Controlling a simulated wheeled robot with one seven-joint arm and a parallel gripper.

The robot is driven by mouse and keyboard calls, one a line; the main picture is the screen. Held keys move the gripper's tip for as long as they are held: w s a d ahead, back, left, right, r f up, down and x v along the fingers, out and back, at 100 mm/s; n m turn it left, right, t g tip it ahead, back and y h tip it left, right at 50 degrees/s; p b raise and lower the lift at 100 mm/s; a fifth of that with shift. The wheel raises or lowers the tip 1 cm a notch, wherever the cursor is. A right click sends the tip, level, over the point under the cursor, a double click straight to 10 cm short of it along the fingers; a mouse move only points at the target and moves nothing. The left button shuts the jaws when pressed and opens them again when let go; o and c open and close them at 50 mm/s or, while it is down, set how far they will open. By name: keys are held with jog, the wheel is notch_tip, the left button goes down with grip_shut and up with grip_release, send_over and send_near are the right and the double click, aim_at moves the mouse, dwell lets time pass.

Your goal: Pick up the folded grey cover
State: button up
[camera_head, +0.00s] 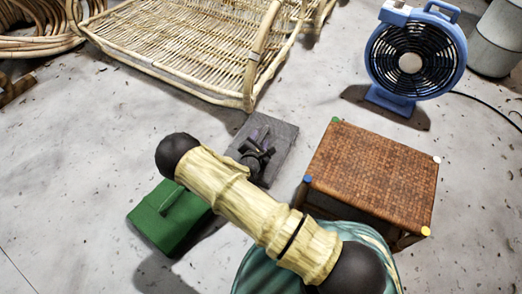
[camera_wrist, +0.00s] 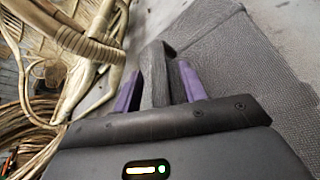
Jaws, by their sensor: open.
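The folded grey cover (camera_head: 284,136) lies flat on the pale floor in the middle of the head view, partly hidden by my gripper (camera_head: 257,152). In the wrist view the cover (camera_wrist: 228,55) is a dark grey textured sheet filling the upper right. My gripper (camera_wrist: 160,78) is open there, its two purple fingers apart. A narrow grey raised strip, which looks like part of the cover, stands between the fingers. I cannot tell whether either finger touches it.
A woven stool (camera_head: 375,168) stands close on the right. A blue fan (camera_head: 411,60) is behind it. A rattan frame (camera_head: 190,45) lies beyond the cover. Bare floor shows at the left.

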jog(key=shift+w, duration=0.2)
dwell(0.4)
jog(key=shift+d, duration=0.1)
grip_shut()
dwell(1.1)
